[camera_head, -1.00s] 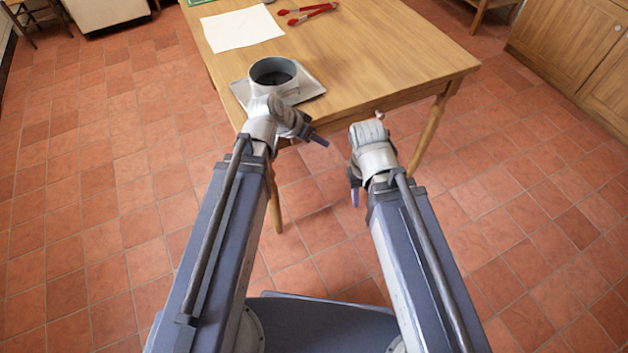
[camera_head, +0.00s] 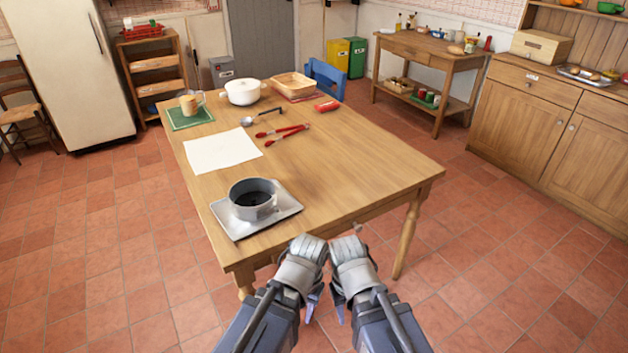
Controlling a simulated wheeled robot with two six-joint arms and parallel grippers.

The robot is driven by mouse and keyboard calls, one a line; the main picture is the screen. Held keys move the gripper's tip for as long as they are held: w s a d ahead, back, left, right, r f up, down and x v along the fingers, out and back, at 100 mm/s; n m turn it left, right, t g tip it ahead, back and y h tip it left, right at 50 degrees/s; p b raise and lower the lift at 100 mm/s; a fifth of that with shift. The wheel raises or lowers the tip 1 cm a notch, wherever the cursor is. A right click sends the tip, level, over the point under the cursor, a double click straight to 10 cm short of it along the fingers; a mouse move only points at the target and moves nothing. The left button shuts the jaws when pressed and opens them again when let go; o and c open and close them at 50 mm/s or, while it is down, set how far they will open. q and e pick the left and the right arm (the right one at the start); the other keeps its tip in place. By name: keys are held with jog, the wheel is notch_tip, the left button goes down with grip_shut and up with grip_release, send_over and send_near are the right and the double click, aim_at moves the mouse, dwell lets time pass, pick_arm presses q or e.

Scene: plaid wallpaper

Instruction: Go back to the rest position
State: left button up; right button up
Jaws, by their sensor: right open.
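My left gripper (camera_head: 312,303) and my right gripper (camera_head: 341,308) are side by side at the bottom centre of the head view. Both are in front of the table's near edge, over the floor, and apart from the things on the table. My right gripper is open and I see nothing in it. My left gripper's fingers are mostly hidden by its own wrist, so its opening cannot be made out. The wooden table (camera_head: 345,160) stands just beyond both grippers.
A grey round pan (camera_head: 253,207) sits on a square metal tray (camera_head: 229,217) near the table's front left. White paper (camera_head: 222,151), red tongs (camera_head: 287,140) and a white pot (camera_head: 242,99) lie farther back. A wooden cabinet (camera_head: 540,115) stands right. Tiled floor is clear around the table.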

notch_tip(320, 180, up, 13)
jog(key=p, duration=1.2)
jog(key=shift+r, duration=0.2)
